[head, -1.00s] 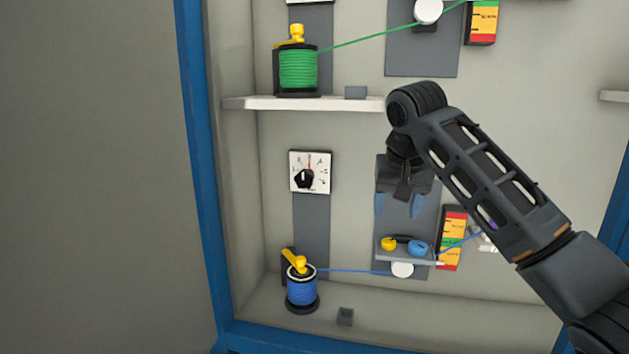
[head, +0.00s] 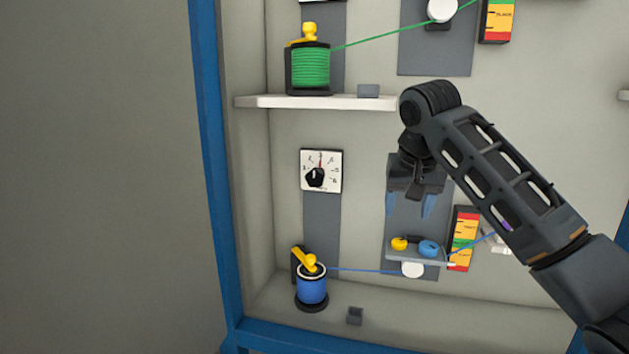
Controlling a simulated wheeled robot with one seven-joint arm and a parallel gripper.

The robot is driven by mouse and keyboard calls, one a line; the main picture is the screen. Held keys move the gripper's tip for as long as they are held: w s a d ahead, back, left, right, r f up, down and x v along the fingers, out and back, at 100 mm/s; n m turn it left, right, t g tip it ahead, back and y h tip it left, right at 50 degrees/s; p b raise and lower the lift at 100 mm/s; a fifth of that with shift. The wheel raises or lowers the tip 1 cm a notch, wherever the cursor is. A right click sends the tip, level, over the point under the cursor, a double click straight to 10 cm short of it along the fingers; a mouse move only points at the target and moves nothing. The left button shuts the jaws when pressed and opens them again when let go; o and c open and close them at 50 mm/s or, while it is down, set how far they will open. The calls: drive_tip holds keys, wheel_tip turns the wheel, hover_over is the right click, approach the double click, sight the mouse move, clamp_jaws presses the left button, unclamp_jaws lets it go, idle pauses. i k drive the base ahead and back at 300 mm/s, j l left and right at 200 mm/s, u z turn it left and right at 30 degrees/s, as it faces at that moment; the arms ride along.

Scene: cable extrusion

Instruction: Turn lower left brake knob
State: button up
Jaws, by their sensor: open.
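The lower left brake knob (head: 315,176) is a black knob on a white square dial plate (head: 334,172) with a printed scale and a red mark at the top. The plate sits on a grey vertical strip above the blue spool, and the knob's pointer stands roughly upright. My gripper (head: 411,206) hangs to the right of the dial and a little lower, with its blue fingertips pointing down, apart and empty. It touches nothing that I can see.
A blue cable spool (head: 312,288) with a yellow handle stands below the dial. A small shelf (head: 420,255) holding yellow and blue pieces lies under my gripper. A white shelf (head: 270,101) with a green spool (head: 311,68) is above. The wall between dial and gripper is clear.

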sight(316, 178)
drive_tip(key=i+l+u, duration=0.1)
drive_tip(key=l+u, duration=0.15)
drive_tip(key=u, duration=0.15)
drive_tip(key=l+u, duration=0.35)
drive_tip(key=i+l+u, duration=0.1)
drive_tip(key=u, duration=0.3)
drive_tip(key=l, duration=0.1)
